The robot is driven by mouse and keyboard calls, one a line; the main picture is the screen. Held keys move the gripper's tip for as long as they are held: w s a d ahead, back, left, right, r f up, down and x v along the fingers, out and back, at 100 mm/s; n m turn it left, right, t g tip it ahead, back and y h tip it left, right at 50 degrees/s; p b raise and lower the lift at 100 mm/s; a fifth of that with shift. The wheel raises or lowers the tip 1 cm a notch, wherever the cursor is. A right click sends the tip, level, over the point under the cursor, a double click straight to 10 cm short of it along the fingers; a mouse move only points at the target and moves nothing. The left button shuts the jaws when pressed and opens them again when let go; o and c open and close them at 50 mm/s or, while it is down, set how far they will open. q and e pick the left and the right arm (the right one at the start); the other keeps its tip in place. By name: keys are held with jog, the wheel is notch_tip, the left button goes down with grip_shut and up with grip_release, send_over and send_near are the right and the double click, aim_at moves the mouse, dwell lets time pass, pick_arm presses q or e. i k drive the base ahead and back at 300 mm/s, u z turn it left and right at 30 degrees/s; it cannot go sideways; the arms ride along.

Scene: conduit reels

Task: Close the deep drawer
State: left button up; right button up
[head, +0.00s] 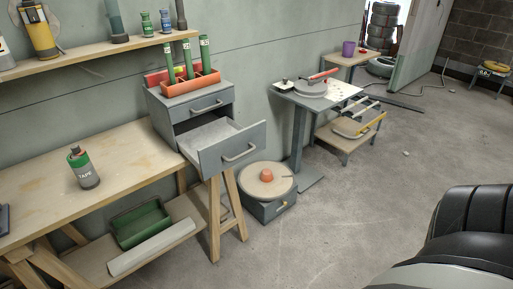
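A small grey drawer cabinet (156,112) stands at the right end of the wooden workbench. Its shallow upper drawer (217,102) is shut. The deep lower drawer (208,160) is pulled well out towards the lower right, past the bench's edge, and the visible part of its pale inside looks empty. Neither of my grippers shows in the head view.
An orange tray (191,87) with green tubes sits on the cabinet. A round-topped grey unit (266,205) stands on the floor below and right of the drawer. Open concrete floor (340,215) lies to the right.

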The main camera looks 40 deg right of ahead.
aim_at(216, 146)
jog(key=z, duration=0.55)
jog(key=i, duration=1.05)
jog(key=z, duration=0.95)
jog(key=k, duration=1.35)
jog(key=u, duration=0.7)
jog(key=i, duration=1.15)
jog(key=z, duration=0.45)
